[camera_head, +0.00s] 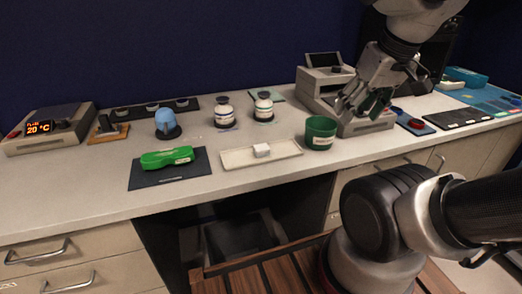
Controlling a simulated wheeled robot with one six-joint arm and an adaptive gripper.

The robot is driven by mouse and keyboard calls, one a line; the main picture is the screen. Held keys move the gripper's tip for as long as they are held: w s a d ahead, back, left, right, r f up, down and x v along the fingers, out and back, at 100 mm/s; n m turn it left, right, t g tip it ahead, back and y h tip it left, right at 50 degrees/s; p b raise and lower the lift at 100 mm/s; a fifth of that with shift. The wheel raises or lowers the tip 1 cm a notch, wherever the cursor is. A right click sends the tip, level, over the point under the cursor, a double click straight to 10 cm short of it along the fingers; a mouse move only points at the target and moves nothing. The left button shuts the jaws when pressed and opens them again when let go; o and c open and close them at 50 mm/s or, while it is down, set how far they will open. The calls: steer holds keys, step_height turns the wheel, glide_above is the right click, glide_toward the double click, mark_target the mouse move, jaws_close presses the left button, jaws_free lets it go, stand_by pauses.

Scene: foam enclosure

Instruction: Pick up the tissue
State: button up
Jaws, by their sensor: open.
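A small white piece (262,150), which looks like the tissue, sits on a shallow pale tray (235,157) near the front middle of the counter. My gripper (358,107) is open and hangs at the right, in front of the grey device, up and to the right of the white piece and apart from it. I see nothing clearly held between its fingers. A dark green shape shows behind one finger, and I cannot tell what it is.
A green cup (320,132) stands just right of the tray. A green object (167,157) lies on a dark mat to the left. A grey device (325,85) stands at the right. The counter front edge is clear.

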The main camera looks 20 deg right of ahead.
steer(key=shift+w+a+f, duration=0.15)
steer(key=shift+a+f, duration=0.1)
steer(key=shift+c, duration=0.5)
steer(key=n+g, duration=0.4)
steer(key=n, duration=1.1)
glide_above(263, 146)
steer(key=f, duration=1)
steer(key=shift+s+d+f, duration=0.2)
steer(key=shift+s+d, duration=0.05)
steer(key=shift+s, duration=0.05)
steer(key=n, duration=0.2)
steer(key=shift+w+a+n, duration=0.1)
steer(key=shift+w+n, duration=0.1)
steer(key=shift+n, duration=0.1)
steer(key=shift+f, duration=0.1)
steer(key=f, duration=0.7)
steer(key=shift+a+f, duration=0.2)
steer(key=shift+c, duration=0.4)
